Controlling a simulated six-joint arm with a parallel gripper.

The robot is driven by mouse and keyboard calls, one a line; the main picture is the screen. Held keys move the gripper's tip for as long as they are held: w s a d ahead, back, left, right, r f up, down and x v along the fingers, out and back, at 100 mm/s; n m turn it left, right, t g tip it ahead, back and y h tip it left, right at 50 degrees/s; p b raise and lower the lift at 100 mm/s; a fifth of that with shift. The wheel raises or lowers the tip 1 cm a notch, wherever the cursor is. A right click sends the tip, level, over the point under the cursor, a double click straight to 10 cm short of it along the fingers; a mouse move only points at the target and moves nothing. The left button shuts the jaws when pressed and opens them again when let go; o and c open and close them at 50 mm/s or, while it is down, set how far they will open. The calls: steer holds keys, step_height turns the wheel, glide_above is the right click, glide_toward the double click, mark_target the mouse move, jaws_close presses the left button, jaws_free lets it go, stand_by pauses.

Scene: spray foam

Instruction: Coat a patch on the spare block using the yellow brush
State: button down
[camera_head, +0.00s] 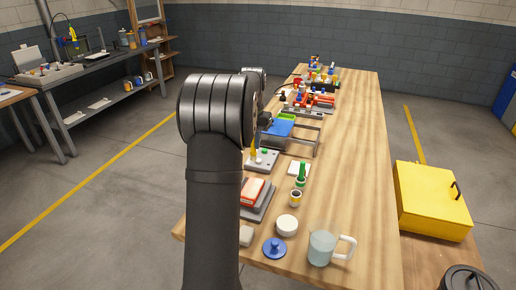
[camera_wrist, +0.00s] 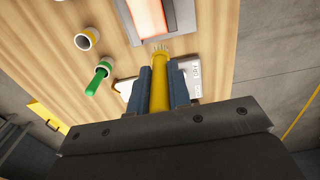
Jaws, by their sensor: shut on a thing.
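My gripper (camera_wrist: 161,72) is shut on the yellow brush (camera_wrist: 160,92) in the wrist view. The brush's pale bristle end points up the picture toward an orange-red block (camera_wrist: 146,14), with a visible gap in the picture between them. In the head view a bit of yellow handle (camera_head: 253,147) shows beside my arm, which hides most of my gripper. The orange-red block (camera_head: 253,190) lies on a grey tray (camera_head: 262,206) on the table. I cannot tell which thing is the spare block.
A green brush (camera_head: 300,180) stands in a small cup. A dark-topped cup (camera_head: 296,197), white round lid (camera_head: 287,225), blue knobbed piece (camera_head: 274,247) and glass mug (camera_head: 323,247) stand nearer. A blue bin (camera_head: 278,127) is farther back. The table's right side is clear.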

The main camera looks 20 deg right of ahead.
mark_target(254, 160)
steer(key=shift+f, duration=3.5)
steer(key=shift+s+a+f, duration=0.45)
steer(key=shift+s+a, duration=3.4)
steer(key=shift+w+d, duration=3.85)
steer(key=shift+d, duration=0.1)
steer(key=shift+r, duration=4)
steer(key=shift+f, duration=0.15)
